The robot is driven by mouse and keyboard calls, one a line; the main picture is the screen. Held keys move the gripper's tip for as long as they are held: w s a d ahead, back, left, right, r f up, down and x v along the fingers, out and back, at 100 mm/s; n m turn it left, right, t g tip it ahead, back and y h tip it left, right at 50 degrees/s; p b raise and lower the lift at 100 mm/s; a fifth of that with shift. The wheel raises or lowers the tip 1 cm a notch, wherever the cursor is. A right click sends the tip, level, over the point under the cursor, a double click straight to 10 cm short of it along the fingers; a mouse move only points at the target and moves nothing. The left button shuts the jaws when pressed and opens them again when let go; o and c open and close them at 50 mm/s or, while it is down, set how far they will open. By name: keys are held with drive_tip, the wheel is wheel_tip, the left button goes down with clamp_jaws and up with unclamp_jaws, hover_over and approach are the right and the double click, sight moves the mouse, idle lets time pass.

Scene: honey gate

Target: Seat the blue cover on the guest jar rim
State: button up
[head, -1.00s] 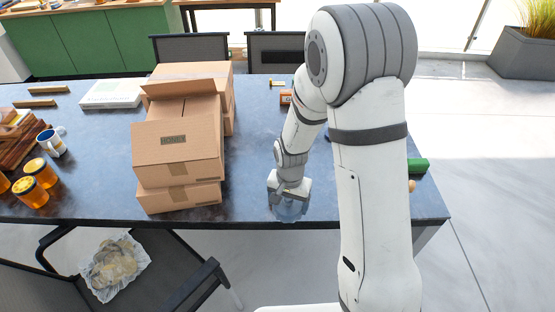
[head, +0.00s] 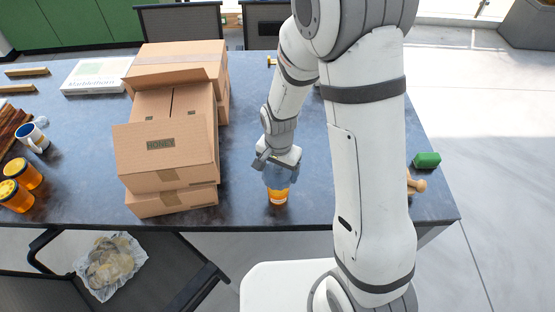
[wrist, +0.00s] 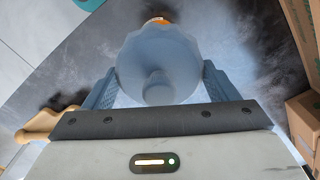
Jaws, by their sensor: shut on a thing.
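My gripper (head: 277,165) is shut on the blue cover (head: 277,178), near the table's front edge and right of the cardboard boxes. In the wrist view, the pale blue cover (wrist: 158,62) has a scalloped edge and a round knob, and sits between the two blue fingers of my gripper (wrist: 160,88). An orange jar with a pale label (head: 278,197) stands directly below the cover in the head view. A small orange part of it (wrist: 157,20) shows past the cover's edge in the wrist view. The jar's rim is hidden, so I cannot tell if the cover touches it.
Stacked cardboard boxes (head: 165,155) stand close on the left. Orange jars with yellow lids (head: 22,170) and a mug (head: 32,137) stand at far left. A green block (head: 427,160) and a wooden item (head: 415,184) lie at the right end of the table.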

idle(0.4)
drive_tip(key=shift+f+b, duration=1.95)
drive_tip(key=shift+f, duration=0.05)
drive_tip(key=shift+f+b, duration=1.5)
drive_tip(key=shift+b, duration=0.3)
idle(3.1)
idle(0.4)
drive_tip(key=o, duration=0.8)
drive_tip(key=shift+c, duration=0.2)
